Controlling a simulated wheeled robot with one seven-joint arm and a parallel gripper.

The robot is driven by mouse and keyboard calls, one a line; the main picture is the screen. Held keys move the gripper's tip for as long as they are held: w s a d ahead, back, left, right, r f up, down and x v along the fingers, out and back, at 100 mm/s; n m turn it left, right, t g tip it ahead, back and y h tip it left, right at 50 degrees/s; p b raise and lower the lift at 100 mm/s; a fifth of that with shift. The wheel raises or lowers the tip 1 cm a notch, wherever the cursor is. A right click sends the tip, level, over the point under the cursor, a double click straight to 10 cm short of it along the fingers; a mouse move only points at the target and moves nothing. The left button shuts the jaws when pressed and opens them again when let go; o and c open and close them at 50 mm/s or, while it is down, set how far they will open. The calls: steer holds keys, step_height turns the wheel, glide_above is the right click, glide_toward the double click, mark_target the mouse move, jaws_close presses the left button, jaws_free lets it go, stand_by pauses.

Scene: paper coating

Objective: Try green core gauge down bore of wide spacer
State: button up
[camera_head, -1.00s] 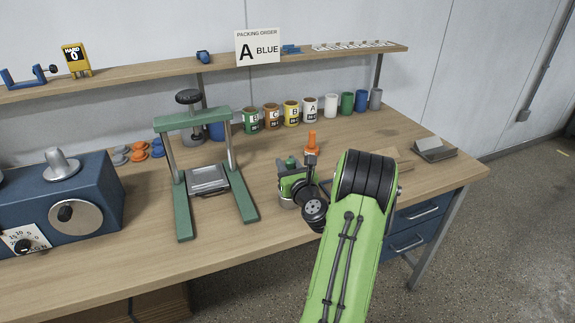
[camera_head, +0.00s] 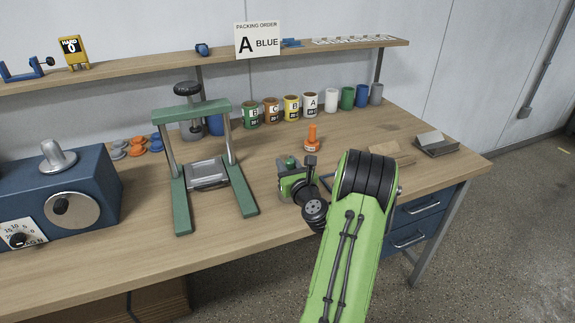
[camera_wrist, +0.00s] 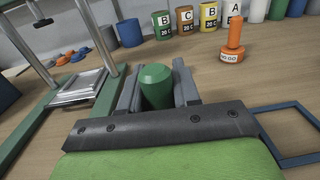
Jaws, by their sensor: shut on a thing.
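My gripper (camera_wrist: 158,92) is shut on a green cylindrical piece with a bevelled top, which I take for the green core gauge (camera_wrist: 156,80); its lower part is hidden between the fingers. In the head view the gauge's green top (camera_head: 290,161) shows upright over the gripper (camera_head: 289,178), near the bench's front edge. Small grey discs (camera_head: 118,150), orange discs (camera_head: 138,148) and blue discs (camera_head: 157,143) lie at the back left, beyond the press. I cannot tell which, if any, is the wide spacer, and no bore is clear.
An orange "NO GO" gauge (camera_wrist: 232,45) stands behind my gripper to the right. A green-framed press (camera_head: 192,110) stands left, with a blue machine (camera_head: 60,190) beyond it. Several cups line the back. A blue outline frame (camera_wrist: 268,112) lies on the bench to the right.

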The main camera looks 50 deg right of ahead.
steer(key=shift+f+b, duration=1.1)
steer(key=shift+f, duration=0.35)
steer(key=o, duration=1.1)
steer(key=shift+r, duration=0.1)
